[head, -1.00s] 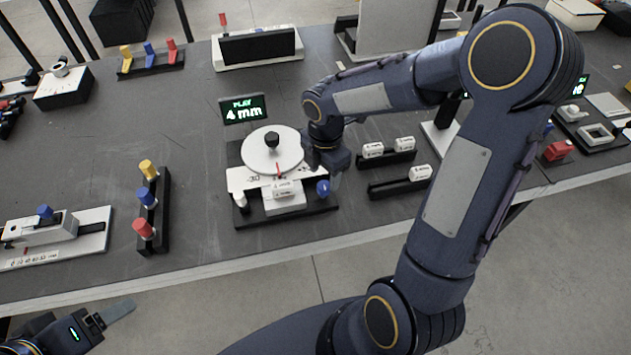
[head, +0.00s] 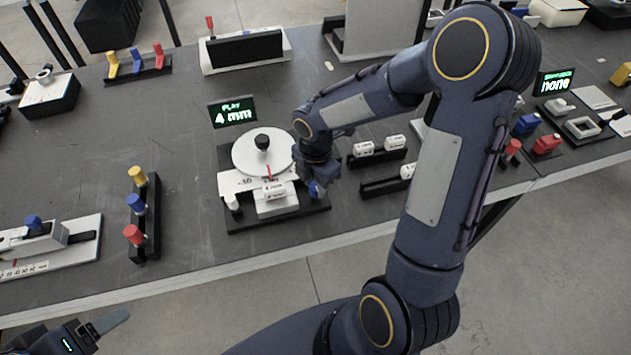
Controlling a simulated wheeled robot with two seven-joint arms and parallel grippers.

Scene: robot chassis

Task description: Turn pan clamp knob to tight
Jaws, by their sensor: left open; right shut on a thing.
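The pan fixture has a round white pan (head: 255,160) with a black knob on top (head: 262,142), on a dark base (head: 240,226). A small blue knob (head: 316,190) is at the fixture's right front corner. My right gripper (head: 318,182) is shut on the blue knob, and its fingers hide part of it. A white knob (head: 234,206) stands at the left front corner. The display (head: 232,112) behind the pan reads "PLAY 4 mm". My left gripper (head: 105,325) is low at the left, off the table's front edge, open and empty; one finger shows clearly.
A rack with yellow, blue and red pegs (head: 138,215) stands left of the fixture. Black holders with white labelled blocks (head: 395,142) stand to its right, close to my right arm. A display at far right (head: 556,83) reads "none". Bare table lies between rack and fixture.

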